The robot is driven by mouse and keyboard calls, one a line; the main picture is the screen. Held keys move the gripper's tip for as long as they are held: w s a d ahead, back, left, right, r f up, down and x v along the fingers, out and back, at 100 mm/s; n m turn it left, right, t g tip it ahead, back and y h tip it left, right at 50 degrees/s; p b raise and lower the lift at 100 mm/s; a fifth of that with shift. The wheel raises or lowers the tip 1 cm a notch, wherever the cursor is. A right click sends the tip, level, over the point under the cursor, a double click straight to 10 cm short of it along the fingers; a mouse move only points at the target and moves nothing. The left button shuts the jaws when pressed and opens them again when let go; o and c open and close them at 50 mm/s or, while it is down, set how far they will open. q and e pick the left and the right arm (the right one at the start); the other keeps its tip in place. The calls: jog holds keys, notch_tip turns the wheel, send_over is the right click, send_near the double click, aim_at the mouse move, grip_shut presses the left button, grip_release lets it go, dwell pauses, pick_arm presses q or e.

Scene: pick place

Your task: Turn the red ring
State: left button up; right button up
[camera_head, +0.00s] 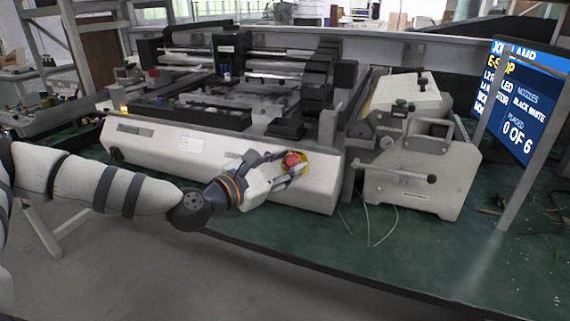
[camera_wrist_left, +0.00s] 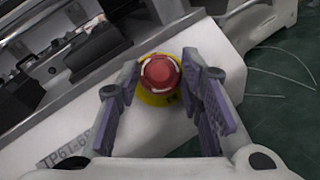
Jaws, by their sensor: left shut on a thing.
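The red ring is the red round knob (camera_head: 292,160) on a yellow round base (camera_head: 304,163), on the front face of the long white machine (camera_head: 225,165). In the left wrist view the red knob (camera_wrist_left: 160,73) shows from the front, with the yellow base (camera_wrist_left: 152,98) around it. My left gripper (camera_head: 291,166) reaches in from the left, its fingers on either side of the knob. In the left wrist view the fingertips of my left gripper (camera_wrist_left: 160,72) flank the knob and are closed on it. My right gripper is in neither view.
A second white machine (camera_head: 415,185) with a handle stands to the right on the green table (camera_head: 350,265). A screen (camera_head: 525,100) stands at the far right. Floor in front is clear.

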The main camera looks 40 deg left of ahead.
pick_arm(q)
jog(key=o, duration=1.2)
jog(key=shift+c, duration=0.2)
jog(key=shift+s, duration=0.1)
jog(key=s+a, duration=0.1)
jog(key=s, duration=1)
jog(key=shift+s+a+r, duration=0.25)
jog(key=shift+s+r, duration=0.1)
jog(key=shift+r, duration=0.1)
